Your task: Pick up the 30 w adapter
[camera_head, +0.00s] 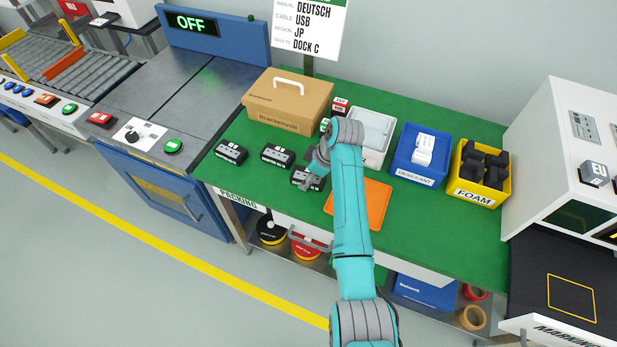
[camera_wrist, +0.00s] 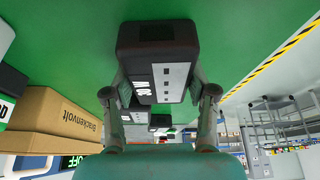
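The black adapter with a grey socket strip and a white label that looks like 30 W upside down (camera_wrist: 165,82) is large in the wrist view. My gripper (camera_wrist: 158,80) has one finger on each side of it, close to its sides. Whether the fingers press on it is not clear. In the head view my gripper (camera_head: 313,184) is over this adapter (camera_head: 299,177), partly hiding it on the green table. Two similar black adapters lie to its left, one at the far left (camera_head: 231,152) and one between (camera_head: 278,155).
A brown Brackenvolt box (camera_head: 288,108) stands behind the adapters. An orange tray (camera_head: 376,207) lies right of my gripper, partly behind my arm. A white tray (camera_head: 383,127), blue desiccant bin (camera_head: 401,166) and yellow foam bin (camera_head: 463,186) stand farther right. Green table surface is bare at front right.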

